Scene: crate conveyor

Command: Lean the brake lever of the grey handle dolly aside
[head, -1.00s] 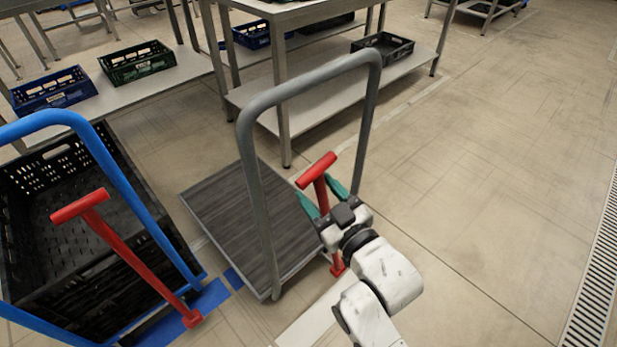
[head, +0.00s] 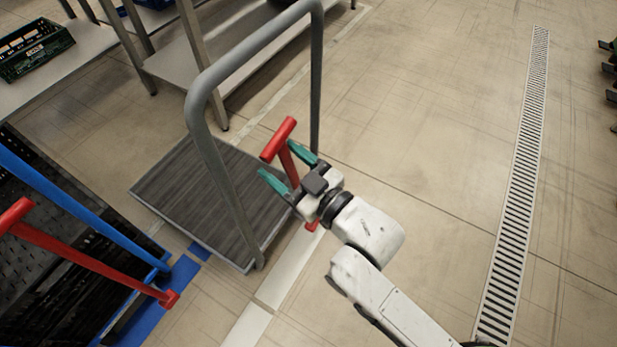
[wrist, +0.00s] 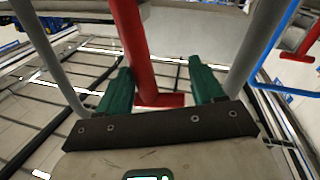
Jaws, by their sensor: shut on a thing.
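The grey handle dolly (head: 190,195) stands on the floor with a dark ribbed deck and a tall grey hoop handle. Its red brake lever (head: 278,138) has a T-shaped top and rises beside the handle, tilted toward the picture's left in the head view. My gripper (head: 280,160) has teal fingers on both sides of the lever's stem, below the T-top, and is shut on it. In the wrist view the red stem (wrist: 133,45) runs up between the fingertips (wrist: 162,70). The lever's foot is partly hidden by my gripper and wrist.
A blue-handled dolly (head: 80,200) with a black crate and its own red lever (head: 90,260) stands close on the left. Steel tables (head: 170,60) stand behind the grey dolly. Open floor (head: 430,130) and a drain grate (head: 515,190) lie to the right.

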